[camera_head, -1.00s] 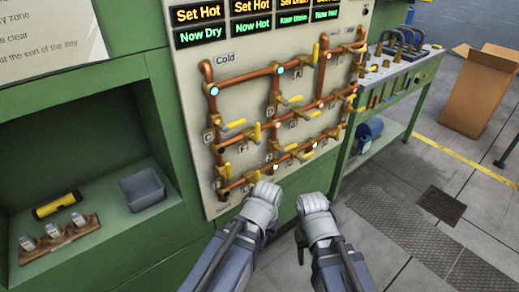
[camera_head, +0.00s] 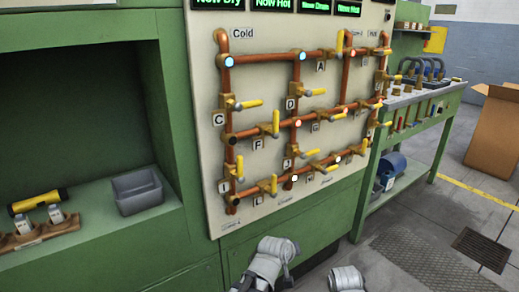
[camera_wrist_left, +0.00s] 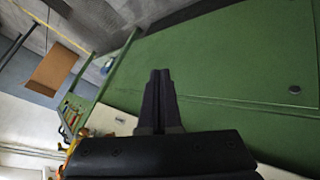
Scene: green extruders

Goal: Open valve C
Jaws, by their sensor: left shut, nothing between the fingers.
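Valve C (camera_head: 230,103) is a brass valve on the left upright copper pipe of the white panel, beside its C label (camera_head: 219,119). Its yellow handle (camera_head: 252,103) points right, about level, across the pipe. My left gripper (camera_wrist_left: 160,76) is shut and empty in the left wrist view, its black fingers together in front of the green panel. In the head view the left wrist's grey housing shows low, below the white panel and well apart from valve C. My right wrist's grey housing shows at the bottom edge; its fingers are hidden.
Several other yellow-handled valves sit close by on the pipes, including D (camera_head: 305,91) and F (camera_head: 272,124). A green alcove at left holds a grey bin (camera_head: 138,191) and a yellow flashlight (camera_head: 38,201). A workbench (camera_head: 440,95) stands at right.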

